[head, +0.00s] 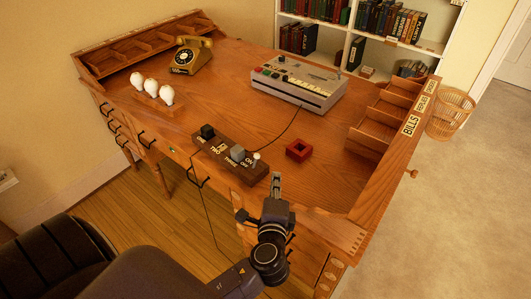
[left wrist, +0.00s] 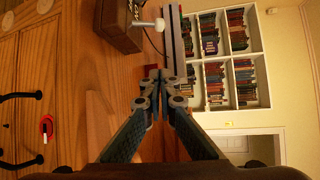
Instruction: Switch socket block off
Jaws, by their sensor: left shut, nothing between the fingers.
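The socket block (head: 221,146) is a long brown block near the desk's front edge, with a black plug (head: 207,131) and a grey plug (head: 238,152) on it. A white-knobbed switch lever (head: 257,156) stands at its right end beside ON and OFF lettering; I cannot tell which way it is set. My left gripper (head: 276,178) is shut and empty, just to the front right of the lever and apart from it. In the left wrist view the block (left wrist: 118,30) and lever (left wrist: 146,24) show above the closed fingertips (left wrist: 158,75). My right gripper is out of view.
A red square holder (head: 299,150) lies right of the block. A grey machine (head: 299,84), gold telephone (head: 190,56) and bulb stand (head: 155,99) are farther back. A pigeonhole rack (head: 377,117) lines the right side. A thin cord runs from the block to the machine.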

